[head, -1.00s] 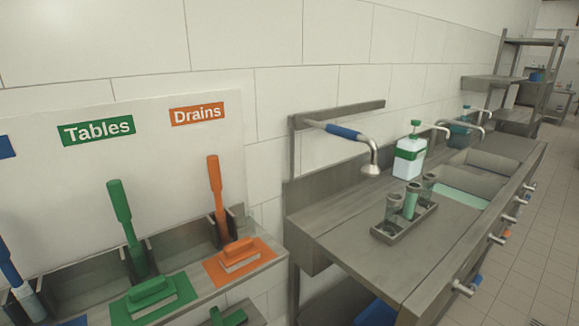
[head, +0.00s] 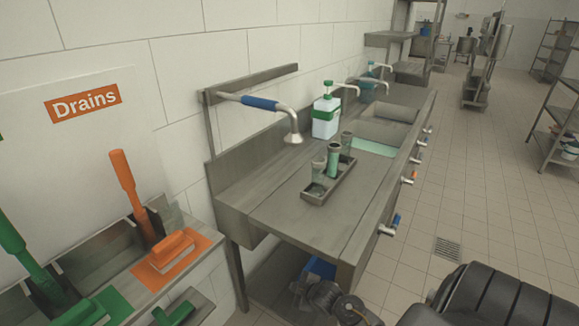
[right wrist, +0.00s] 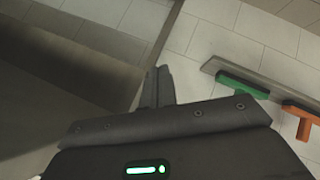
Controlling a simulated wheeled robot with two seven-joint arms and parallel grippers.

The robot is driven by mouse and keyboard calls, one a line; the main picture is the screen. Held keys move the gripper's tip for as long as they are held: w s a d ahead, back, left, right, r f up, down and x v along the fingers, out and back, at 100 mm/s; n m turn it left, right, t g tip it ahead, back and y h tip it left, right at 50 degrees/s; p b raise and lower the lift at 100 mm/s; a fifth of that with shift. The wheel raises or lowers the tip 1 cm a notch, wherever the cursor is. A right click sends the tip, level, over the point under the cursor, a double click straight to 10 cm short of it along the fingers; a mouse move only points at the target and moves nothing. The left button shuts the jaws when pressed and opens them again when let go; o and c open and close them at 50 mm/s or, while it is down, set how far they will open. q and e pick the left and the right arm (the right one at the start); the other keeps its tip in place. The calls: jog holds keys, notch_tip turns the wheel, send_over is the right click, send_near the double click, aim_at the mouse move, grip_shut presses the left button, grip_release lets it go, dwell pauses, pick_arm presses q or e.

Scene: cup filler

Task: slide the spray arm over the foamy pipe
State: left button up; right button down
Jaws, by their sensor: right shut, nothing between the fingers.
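The spray arm is a metal pipe with a blue sleeve (head: 260,103), reaching out from a wall rail and bending down to a spray head (head: 293,137). Below it a grey tray (head: 320,197) on the steel counter holds upright pipes: a green one (head: 333,160) and greyish see-through ones (head: 319,178). I cannot tell which is foamy. The spray head hangs above and left of the tray, apart from the pipes. My right gripper (right wrist: 157,85) is shut and empty in the right wrist view, away from the spray arm. My left gripper is not in view.
A white and green pump bottle (head: 326,118) and a sink (head: 385,128) are farther along the counter. Taps (head: 387,226) stick out from its front edge. An orange brush (head: 130,190) stands in a rack at left. The floor at right is mostly clear.

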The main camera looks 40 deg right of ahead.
jog(key=w+d+r+n+t, duration=0.1)
jog(key=w+r+n+t, duration=0.1)
jog(key=r, duration=0.9)
jog(key=w+d+r+n+t, duration=0.1)
jog(key=w+d+r+t, duration=0.15)
jog(key=r, duration=0.95)
jog(key=s+a+r+n+t+h+p, duration=0.1)
jog(key=s+r+n+t, duration=0.15)
jog(key=r, duration=0.85)
jog(key=s+a+r+n+t+h+p, duration=0.1)
jog(key=s+a+r+n, duration=0.15)
jog(key=r, duration=0.95)
jog(key=w+d+p, duration=0.4)
jog(key=w+d, duration=0.2)
jog(key=w, duration=0.4)
jog(key=shift+w+d+f+n, duration=0.15)
jog(key=shift+w+f+n, duration=0.05)
jog(key=shift+w+n, duration=0.15)
